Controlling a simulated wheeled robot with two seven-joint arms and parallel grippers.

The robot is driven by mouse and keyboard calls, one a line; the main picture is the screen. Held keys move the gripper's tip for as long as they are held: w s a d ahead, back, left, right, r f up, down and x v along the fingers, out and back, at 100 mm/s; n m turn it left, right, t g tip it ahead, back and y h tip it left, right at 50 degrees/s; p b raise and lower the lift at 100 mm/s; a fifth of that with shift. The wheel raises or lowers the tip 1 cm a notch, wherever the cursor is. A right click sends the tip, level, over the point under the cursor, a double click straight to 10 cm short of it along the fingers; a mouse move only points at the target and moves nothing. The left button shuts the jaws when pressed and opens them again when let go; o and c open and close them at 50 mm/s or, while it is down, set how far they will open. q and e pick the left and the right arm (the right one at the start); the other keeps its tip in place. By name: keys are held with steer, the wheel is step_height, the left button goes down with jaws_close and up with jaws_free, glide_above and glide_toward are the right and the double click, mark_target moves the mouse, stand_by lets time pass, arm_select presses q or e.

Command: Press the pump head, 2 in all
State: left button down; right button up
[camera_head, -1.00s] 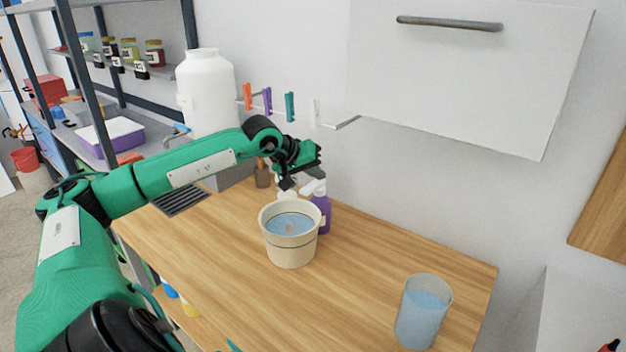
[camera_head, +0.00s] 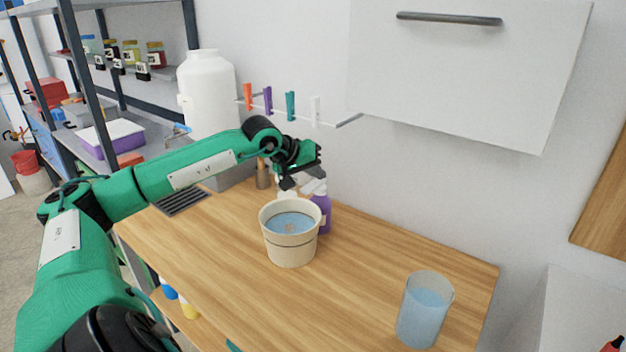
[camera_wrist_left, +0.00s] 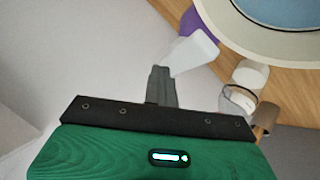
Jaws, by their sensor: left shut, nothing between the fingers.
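A purple bottle (camera_head: 323,212) with a white head (camera_head: 315,187) stands behind the beige bucket (camera_head: 290,248). Its white head also shows in the left wrist view (camera_wrist_left: 195,52), close to my finger tips. A small white object (camera_head: 286,192) is partly hidden between the bucket and my gripper; I cannot tell whether it is a pump head. My left gripper (camera_head: 288,184) is shut and empty, just above and left of the purple bottle's head. Its closed fingers show in the left wrist view (camera_wrist_left: 161,85). I cannot tell whether they touch the head. My right gripper is out of view.
The bucket holds blue liquid. A clear cup (camera_head: 424,310) of blue liquid stands at the counter's right. A white jug (camera_head: 207,92) and a rail with coloured clips (camera_head: 290,106) are behind. A cabinet (camera_head: 465,75) hangs above. The middle of the wooden counter (camera_head: 360,270) is clear.

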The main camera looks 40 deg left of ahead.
mark_target(316, 179)
arm_select(q)
steer(key=shift+s+f+g, duration=0.2)
steer(key=shift+f+g, duration=0.1)
steer(key=shift+f, duration=0.75)
steer(key=r+p, duration=0.2)
steer(key=r, duration=0.1)
steer(key=shift+w+a+p, duration=0.2)
steer(key=shift+w+p, duration=0.15)
steer(key=shift+w, duration=0.05)
step_height(316, 179, up, 2)
steer(key=shift+p, duration=0.6)
steer(key=shift+r, duration=0.55)
stand_by(0.5)
